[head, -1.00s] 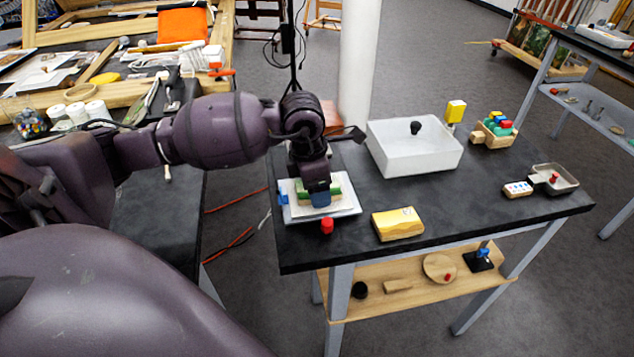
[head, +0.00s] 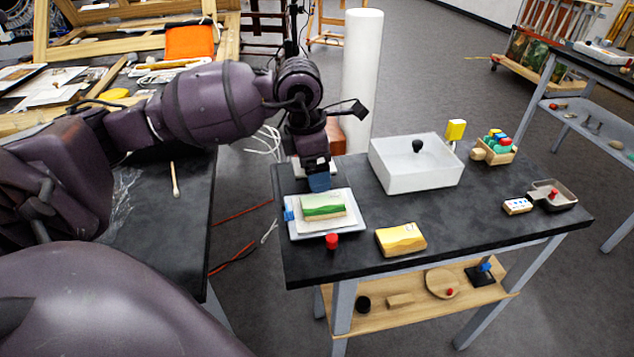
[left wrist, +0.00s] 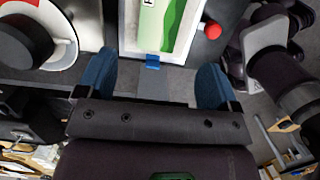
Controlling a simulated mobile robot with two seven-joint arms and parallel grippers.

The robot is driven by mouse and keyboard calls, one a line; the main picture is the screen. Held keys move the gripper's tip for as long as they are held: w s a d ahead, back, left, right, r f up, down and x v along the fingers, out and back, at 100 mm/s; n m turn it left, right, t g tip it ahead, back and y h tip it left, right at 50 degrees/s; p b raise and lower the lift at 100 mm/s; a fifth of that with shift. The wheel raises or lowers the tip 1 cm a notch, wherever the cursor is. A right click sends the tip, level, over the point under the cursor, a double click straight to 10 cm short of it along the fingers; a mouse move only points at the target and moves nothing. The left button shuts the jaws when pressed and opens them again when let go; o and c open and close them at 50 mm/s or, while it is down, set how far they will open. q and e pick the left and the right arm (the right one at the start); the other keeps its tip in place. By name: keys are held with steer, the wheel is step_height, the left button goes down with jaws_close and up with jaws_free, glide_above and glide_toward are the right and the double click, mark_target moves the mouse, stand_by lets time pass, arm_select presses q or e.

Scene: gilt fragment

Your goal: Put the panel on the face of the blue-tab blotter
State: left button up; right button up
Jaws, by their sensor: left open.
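The panel (head: 323,207), a small block with a green landscape on it, lies on the white face of the blue-tab blotter (head: 341,227). The blue tab (head: 289,215) sticks out at the blotter's left edge. My left gripper (head: 319,182) is open and empty, behind and above the panel, apart from it in the picture. In the left wrist view the panel (left wrist: 180,25) and blue tab (left wrist: 152,61) show beyond the open fingers (left wrist: 155,88), with the panel partly cut off by the frame. My right gripper is not in view.
A red knob (head: 331,241) stands at the blotter's front edge. A yellow block (head: 401,240) lies to the right, and a white bin (head: 417,170) stands behind it. A whitish item (head: 300,168) is partly hidden behind my gripper. The dark tabletop (head: 480,215) is clear at front right.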

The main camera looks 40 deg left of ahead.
arm_select(q)
step_height(320, 180, up, 3)
steer(key=shift+s+a+f, duration=0.1)
steer(key=shift+s+f, duration=0.05)
steer(key=shift+f, duration=0.05)
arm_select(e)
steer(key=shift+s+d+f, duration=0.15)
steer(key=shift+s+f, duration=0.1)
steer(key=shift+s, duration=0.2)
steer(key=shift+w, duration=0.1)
